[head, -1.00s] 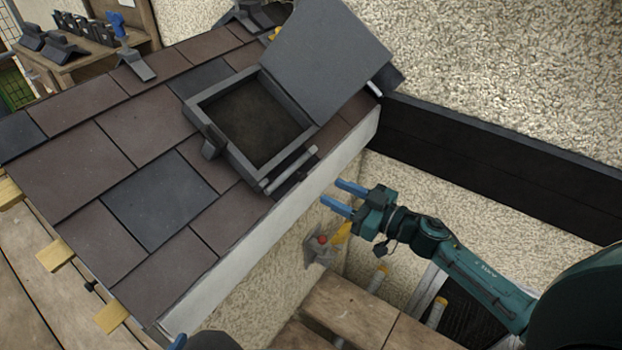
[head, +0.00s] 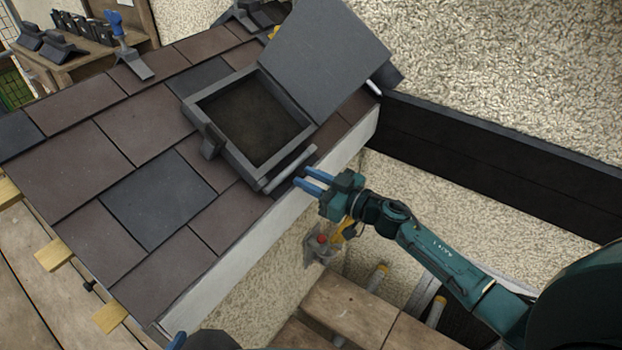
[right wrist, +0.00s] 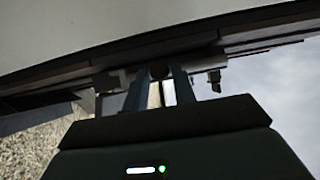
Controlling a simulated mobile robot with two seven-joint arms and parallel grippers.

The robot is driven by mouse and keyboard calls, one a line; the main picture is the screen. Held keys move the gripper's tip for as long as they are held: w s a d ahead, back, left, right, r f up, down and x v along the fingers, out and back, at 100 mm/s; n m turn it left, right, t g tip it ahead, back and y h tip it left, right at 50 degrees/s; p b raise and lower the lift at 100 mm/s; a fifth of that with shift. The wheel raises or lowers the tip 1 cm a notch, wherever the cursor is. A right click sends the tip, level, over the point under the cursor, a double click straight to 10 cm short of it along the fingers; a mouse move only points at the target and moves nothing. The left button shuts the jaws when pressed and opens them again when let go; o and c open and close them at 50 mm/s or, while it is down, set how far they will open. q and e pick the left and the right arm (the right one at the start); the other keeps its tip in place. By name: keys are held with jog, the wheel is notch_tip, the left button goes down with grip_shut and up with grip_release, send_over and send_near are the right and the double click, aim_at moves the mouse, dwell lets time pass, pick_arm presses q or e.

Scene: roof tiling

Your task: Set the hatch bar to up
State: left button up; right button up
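The roof hatch (head: 205,105) has a grey frame around a dark opening. Its grey lid (head: 325,55) stands open, tilted back to the upper right. The hatch bar (head: 290,168) is a light grey rod along the frame's lower right side, near the roof edge. My right gripper (head: 302,177) is open, its blue fingers apart and pointing at the bar from just beyond the eave. In the right wrist view a dark round end (right wrist: 159,71) shows between the fingertips; contact cannot be told. A blue tip at the bottom edge of the head view may be my left gripper.
Brown and dark tiles (head: 160,198) cover the roof around the hatch. A white eave board (head: 240,255) edges the roof below the bar. A dark beam (head: 480,160) runs along the wall at right.

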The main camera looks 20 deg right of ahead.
grip_shut()
